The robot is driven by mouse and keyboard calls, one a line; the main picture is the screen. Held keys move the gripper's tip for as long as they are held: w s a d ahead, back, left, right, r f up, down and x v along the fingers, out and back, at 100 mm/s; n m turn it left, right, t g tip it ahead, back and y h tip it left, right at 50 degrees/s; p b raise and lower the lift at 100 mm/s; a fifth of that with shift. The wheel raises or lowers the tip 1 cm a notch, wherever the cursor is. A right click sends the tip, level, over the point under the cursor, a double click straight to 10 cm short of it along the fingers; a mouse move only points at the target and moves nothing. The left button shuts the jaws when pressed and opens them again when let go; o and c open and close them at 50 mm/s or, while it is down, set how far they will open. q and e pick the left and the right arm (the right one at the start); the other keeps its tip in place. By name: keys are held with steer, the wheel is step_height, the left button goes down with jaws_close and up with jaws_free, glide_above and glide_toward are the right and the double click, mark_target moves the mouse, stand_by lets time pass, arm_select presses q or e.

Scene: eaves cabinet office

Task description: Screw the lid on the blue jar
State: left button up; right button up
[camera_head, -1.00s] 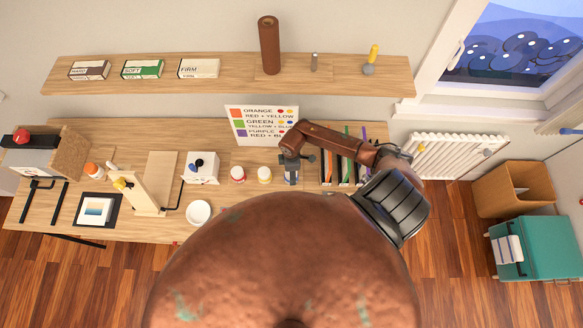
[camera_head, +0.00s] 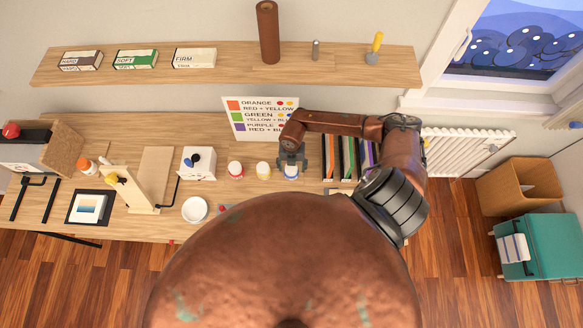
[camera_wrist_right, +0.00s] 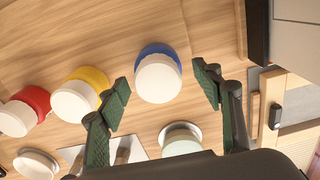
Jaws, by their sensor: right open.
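The blue jar (camera_head: 291,172) stands upright on the wooden desk, right of the yellow jar. In the wrist view it shows as a white round face with a blue band (camera_wrist_right: 158,50) behind it. My right gripper (camera_head: 292,161) is over it from above, open, with its green-padded fingers (camera_wrist_right: 161,80) apart on either side in the wrist view. I cannot tell whether the fingers touch it. A pale round piece on a grey disc (camera_wrist_right: 181,138) lies nearer the gripper's palm in the wrist view; I cannot tell whether it is the lid. My left gripper is not in view.
The red jar (camera_head: 236,170) and yellow jar (camera_head: 263,170) stand in a row to the left. Upright coloured folders (camera_head: 348,158) stand close on the right. A colour chart (camera_head: 262,118) leans behind. A white dish (camera_head: 195,209) sits front left.

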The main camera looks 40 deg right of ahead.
steer(key=n+b, duration=0.3)
steer(key=n, duration=0.3)
steer(key=shift+w+f+n, duration=0.1)
steer(key=shift+f+n, duration=0.05)
steer(key=shift+n, duration=0.15)
steer(key=shift+n+b, duration=0.35)
steer(key=shift+n, duration=0.65)
steer(key=shift+r, duration=0.2)
steer(key=shift+c, duration=0.2)
steer(key=shift+d, duration=0.1)
steer(key=c, duration=1.2)
steer(key=m+p, duration=0.1)
steer(key=m, duration=0.1)
steer(key=shift+r+m, duration=0.1)
steer(key=shift+m, duration=0.2)
steer(key=shift+c, duration=0.7)
steer(key=o, duration=1.4)
steer(key=shift+d+f+m, duration=0.1)
steer(key=shift+f+m, duration=0.1)
steer(key=shift+m, duration=0.1)
